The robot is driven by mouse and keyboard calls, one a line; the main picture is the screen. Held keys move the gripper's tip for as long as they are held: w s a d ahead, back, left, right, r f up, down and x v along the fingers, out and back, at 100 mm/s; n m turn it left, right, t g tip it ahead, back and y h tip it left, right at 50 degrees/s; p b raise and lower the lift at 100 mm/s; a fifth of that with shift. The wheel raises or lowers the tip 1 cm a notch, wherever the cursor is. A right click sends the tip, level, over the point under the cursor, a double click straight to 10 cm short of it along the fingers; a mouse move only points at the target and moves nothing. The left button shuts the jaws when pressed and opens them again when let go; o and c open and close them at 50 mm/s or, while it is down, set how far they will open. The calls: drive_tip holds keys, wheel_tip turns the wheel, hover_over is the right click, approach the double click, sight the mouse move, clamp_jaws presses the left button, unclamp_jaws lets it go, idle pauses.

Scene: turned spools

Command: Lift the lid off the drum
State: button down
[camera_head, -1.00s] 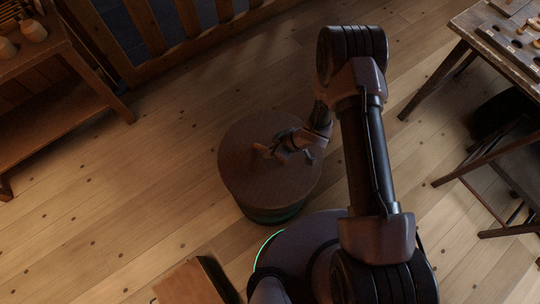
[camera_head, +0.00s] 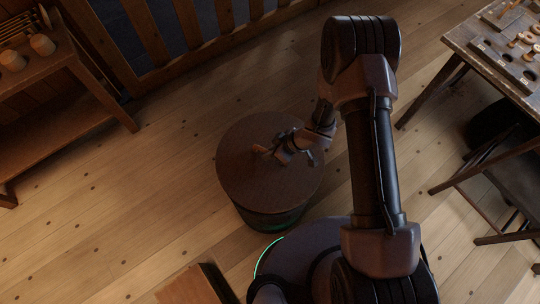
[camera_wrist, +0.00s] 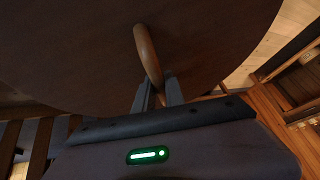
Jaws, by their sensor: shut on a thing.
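The drum (camera_head: 268,219) stands on the plank floor in front of my base, with its round dark brown lid (camera_head: 240,185) on top in the head view. The lid fills much of the wrist view (camera_wrist: 70,50). A curved wooden handle (camera_wrist: 147,52) rises from the lid; it also shows in the head view (camera_head: 260,149). My gripper (camera_head: 277,152) is shut on this handle, and its two fingers stand either side of it in the wrist view (camera_wrist: 160,88). Whether the lid rests on the drum or is slightly raised, I cannot tell.
A wooden bench (camera_head: 85,75) with spools stands at the upper left. A table (camera_head: 490,50) with small turned pieces stands at the right, a dark folding chair (camera_head: 490,180) below it. A slatted wooden rail (camera_head: 200,45) runs along the back. Floor left of the drum is clear.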

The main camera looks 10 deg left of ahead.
drive_tip(key=shift+r+p, duration=1.75)
drive_tip(key=shift+r, duration=0.7)
drive_tip(key=shift+w, duration=0.1)
